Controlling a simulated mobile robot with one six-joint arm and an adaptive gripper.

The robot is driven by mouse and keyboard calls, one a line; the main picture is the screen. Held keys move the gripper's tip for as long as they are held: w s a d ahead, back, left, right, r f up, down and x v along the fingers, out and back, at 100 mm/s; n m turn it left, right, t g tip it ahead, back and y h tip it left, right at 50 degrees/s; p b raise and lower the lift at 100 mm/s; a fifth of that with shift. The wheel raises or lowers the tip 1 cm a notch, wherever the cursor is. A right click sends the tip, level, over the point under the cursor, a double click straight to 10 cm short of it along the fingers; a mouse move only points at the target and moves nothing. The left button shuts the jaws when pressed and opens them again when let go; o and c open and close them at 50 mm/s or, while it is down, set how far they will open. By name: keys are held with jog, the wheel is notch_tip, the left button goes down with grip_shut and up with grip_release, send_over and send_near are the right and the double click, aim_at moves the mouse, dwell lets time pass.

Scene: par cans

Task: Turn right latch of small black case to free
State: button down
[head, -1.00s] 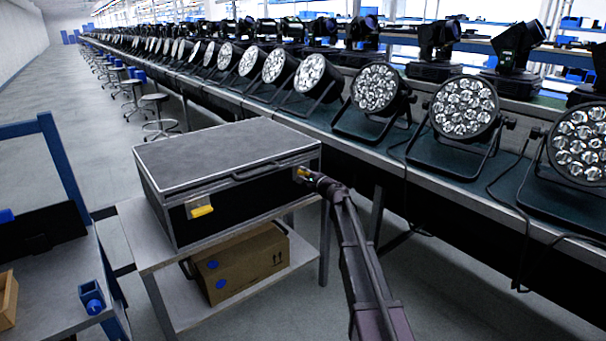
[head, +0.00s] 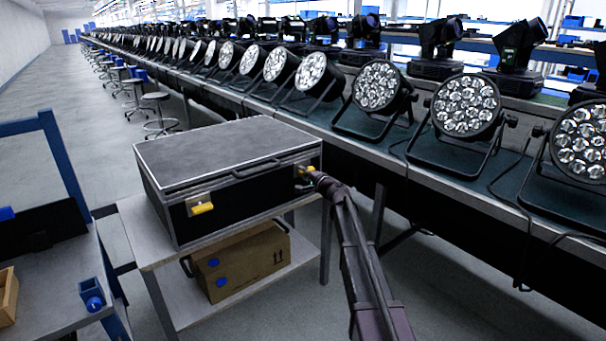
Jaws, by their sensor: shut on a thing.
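The small black case (head: 240,202) lies closed on a grey table, with a grey lid top, metal edges and a dark handle on its front. Its left latch (head: 201,206) is yellow on a metal plate. Its right latch (head: 303,171) is yellow too and mostly covered by my gripper (head: 306,184). My gripper is at the right end of the case front, shut on the right latch. The fingers are small and dark here, and the latch's exact angle is hard to see.
A cardboard box (head: 243,263) sits on the shelf under the case. A long bench with several par cans (head: 465,106) runs along the right. A blue-framed table (head: 50,285) stands at the left. Stools (head: 160,126) line the aisle behind.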

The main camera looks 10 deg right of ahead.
jog(key=shift+w, duration=0.1)
jog(key=c, duration=0.6)
grip_release()
jog(key=v, duration=1.2)
